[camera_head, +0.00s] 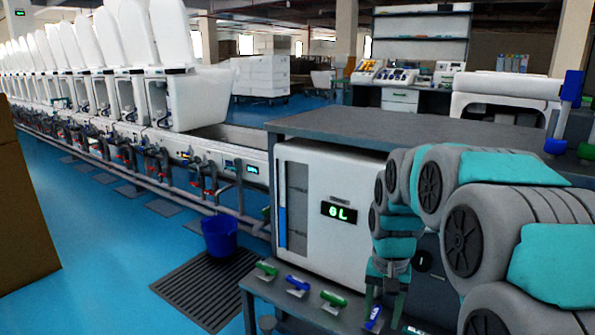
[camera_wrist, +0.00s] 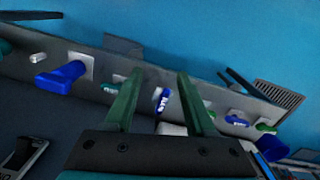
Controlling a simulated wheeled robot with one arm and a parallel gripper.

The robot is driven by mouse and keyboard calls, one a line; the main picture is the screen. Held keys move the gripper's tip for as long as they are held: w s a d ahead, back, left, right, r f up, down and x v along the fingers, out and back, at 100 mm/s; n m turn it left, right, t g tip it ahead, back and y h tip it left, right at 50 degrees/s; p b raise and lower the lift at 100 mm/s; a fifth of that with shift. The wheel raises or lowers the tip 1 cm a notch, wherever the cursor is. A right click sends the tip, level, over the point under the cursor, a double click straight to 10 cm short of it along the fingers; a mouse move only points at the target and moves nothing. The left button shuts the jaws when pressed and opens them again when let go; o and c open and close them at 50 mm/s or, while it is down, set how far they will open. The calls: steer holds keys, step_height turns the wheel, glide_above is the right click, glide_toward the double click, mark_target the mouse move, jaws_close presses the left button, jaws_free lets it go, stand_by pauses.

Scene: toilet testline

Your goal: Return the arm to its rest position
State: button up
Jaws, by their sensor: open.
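My arm (camera_head: 500,215) is folded at the right of the head view, with grey and teal links bending down to the wrist. My gripper (camera_head: 386,302) points down over the right part of a low grey shelf. In the wrist view my gripper (camera_wrist: 158,82) shows two green fingers spread apart with nothing held.
A white cabinet (camera_head: 338,222) with a lit display stands behind, under a dark countertop (camera_head: 370,128). A blue bucket (camera_head: 219,236) and floor grate (camera_head: 205,290) are left.

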steer(key=s+a+n+g+p, duration=0.1)
steer(key=s+n, duration=0.3)
steer(key=s, duration=2.4)
steer(key=shift+a+r+p, duration=0.3)
steer(key=shift+a+p, duration=0.2)
steer(key=shift+a, duration=0.3)
